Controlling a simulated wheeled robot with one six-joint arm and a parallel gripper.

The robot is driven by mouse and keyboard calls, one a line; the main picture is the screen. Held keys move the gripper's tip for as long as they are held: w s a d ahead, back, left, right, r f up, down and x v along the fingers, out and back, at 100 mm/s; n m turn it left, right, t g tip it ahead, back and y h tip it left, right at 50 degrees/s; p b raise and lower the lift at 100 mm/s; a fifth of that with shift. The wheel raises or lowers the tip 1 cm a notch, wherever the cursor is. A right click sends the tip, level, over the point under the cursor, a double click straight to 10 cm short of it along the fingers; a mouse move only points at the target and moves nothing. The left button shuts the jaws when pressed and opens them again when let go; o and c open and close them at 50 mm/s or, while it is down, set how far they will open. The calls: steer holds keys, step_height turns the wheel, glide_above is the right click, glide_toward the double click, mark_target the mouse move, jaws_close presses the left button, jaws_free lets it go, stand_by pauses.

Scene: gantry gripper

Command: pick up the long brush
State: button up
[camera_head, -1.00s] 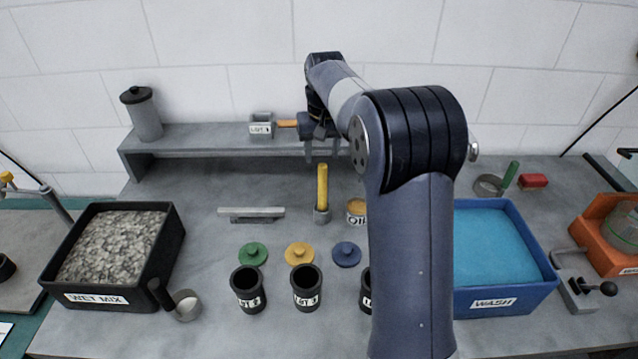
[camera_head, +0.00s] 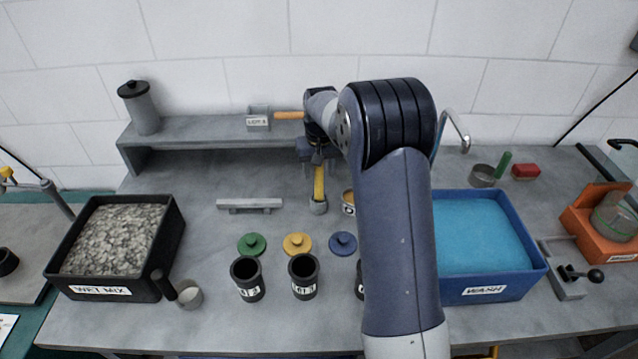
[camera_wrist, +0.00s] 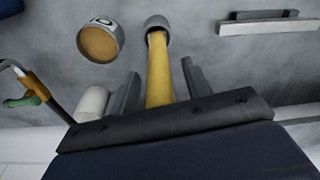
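A long yellow handle, which I take to be the long brush (camera_head: 319,182), stands upright in a small grey holder (camera_head: 319,207) on the bench. In the wrist view the yellow handle (camera_wrist: 160,75) runs from the grey holder (camera_wrist: 157,24) back between my fingers. Its bristles are not visible. My gripper (camera_head: 319,172) is at the handle's upper part. In the wrist view my gripper (camera_wrist: 160,82) is open, with one finger on each side of the handle and gaps showing on both sides.
A small round pot with a tan top (camera_wrist: 99,43) stands close beside the holder. A grey bar (camera_head: 249,204) lies to the left. Behind is a raised shelf (camera_head: 200,137) with a labelled box (camera_head: 258,118). Lids and black cups (camera_head: 247,278) stand in front; the blue wash tub (camera_head: 487,291) is right.

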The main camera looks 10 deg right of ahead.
jaws_close()
stand_by(0.3)
